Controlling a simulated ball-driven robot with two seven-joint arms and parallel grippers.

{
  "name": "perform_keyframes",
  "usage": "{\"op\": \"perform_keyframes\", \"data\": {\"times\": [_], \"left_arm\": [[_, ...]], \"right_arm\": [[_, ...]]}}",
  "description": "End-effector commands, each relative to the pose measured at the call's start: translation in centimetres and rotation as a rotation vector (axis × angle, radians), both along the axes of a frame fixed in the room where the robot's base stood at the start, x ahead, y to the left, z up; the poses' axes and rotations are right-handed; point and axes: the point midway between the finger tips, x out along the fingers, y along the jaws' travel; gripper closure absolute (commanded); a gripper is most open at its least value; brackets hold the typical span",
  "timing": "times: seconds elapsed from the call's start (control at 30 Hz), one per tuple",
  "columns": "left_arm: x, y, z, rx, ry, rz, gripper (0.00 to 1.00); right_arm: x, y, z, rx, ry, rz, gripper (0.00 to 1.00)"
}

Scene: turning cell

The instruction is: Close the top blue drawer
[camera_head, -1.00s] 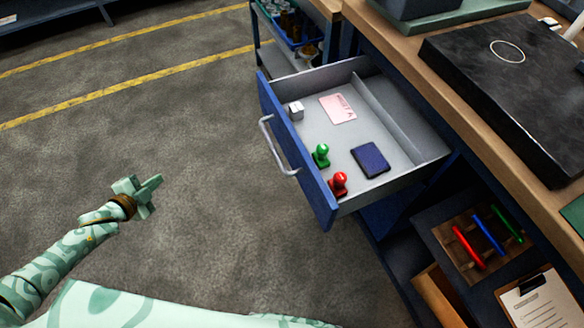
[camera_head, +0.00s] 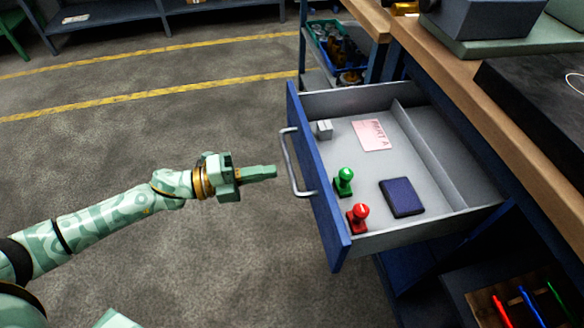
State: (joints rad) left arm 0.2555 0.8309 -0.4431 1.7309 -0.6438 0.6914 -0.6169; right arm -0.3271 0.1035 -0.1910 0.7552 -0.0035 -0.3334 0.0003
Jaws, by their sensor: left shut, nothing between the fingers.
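The top blue drawer (camera_head: 322,190) is pulled well out of the bench, with its blue front and pale metal handle (camera_head: 291,165) facing left. Inside are a green stamp (camera_head: 344,182), a red stamp (camera_head: 358,218), a dark blue pad (camera_head: 402,198), a pink card (camera_head: 374,135) and a small white block (camera_head: 324,129). My left gripper (camera_head: 272,172) is shut and empty. Its fingertips point right at the handle and appear a short gap to its left. My right gripper is not in view.
The wooden bench top (camera_head: 478,88) runs along the right, with a black slab (camera_head: 540,100) on it. A cart (camera_head: 318,78) with a blue bin stands behind the drawer. A lower shelf with coloured tools (camera_head: 527,305) is at bottom right. The floor on the left is clear.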

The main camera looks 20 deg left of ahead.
Motion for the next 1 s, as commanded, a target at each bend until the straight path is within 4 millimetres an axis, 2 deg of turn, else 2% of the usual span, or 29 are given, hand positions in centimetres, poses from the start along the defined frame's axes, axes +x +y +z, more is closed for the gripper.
{"op": "perform_keyframes", "data": {"times": [0.1,0.33,1.0], "left_arm": [[1.4,-2.0,-0.2,0.000,-0.001,-0.001,1.00],[2.9,-4.3,-0.2,-0.001,0.001,0.000,1.00],[3.6,-5.3,0.1,-0.001,-0.001,0.001,1.00]], "right_arm": [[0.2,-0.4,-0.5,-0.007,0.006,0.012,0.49],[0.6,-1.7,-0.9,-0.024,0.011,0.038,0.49],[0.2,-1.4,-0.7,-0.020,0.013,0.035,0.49]]}}
